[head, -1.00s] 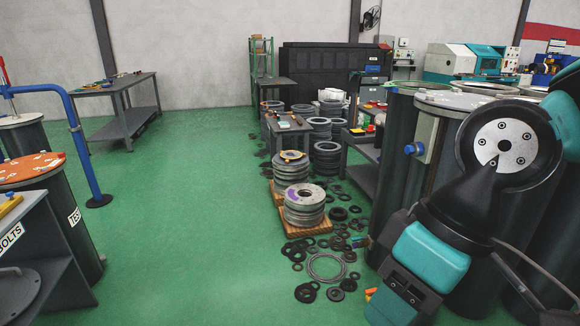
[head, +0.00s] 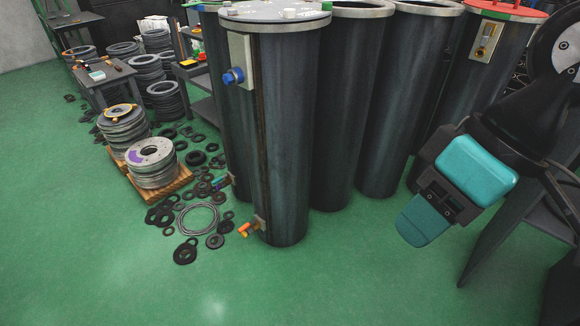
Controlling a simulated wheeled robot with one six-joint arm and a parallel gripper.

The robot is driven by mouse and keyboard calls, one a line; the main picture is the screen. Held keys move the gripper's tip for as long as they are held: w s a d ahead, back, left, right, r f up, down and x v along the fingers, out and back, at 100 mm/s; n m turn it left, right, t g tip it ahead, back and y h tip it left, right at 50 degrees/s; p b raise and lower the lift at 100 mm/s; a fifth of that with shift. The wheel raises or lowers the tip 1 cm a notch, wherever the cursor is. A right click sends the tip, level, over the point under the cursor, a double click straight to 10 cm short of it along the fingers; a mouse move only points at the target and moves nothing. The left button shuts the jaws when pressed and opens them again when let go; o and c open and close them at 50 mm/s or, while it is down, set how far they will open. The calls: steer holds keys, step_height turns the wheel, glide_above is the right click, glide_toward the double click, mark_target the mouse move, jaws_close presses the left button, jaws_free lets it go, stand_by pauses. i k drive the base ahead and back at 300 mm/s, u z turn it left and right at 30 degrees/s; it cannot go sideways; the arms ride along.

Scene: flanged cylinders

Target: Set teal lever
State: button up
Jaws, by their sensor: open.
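A small teal part (head: 219,183), which may be the teal lever, sits low at the left side of the dark cylinders, close to the floor. It is small, and its shape and setting cannot be made out. An orange lever (head: 246,229) is at the foot of the front cylinder (head: 288,150), to the right of and nearer than the teal part. My arm shows at the right, with a teal and black section in front of the cylinders, well apart from the levers.
Several dark cylinders stand in a cluster. The front one has a blue knob (head: 233,76) high on its side. Black rings and a large grey ring (head: 197,219) lie on the floor beside a pallet of stacked flanges (head: 151,166). The green floor (head: 90,270) is clear at front left.

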mark_target(219, 179)
steer(key=z, duration=0.4)
steer(key=i, duration=0.9)
steer(key=u, duration=1.4)
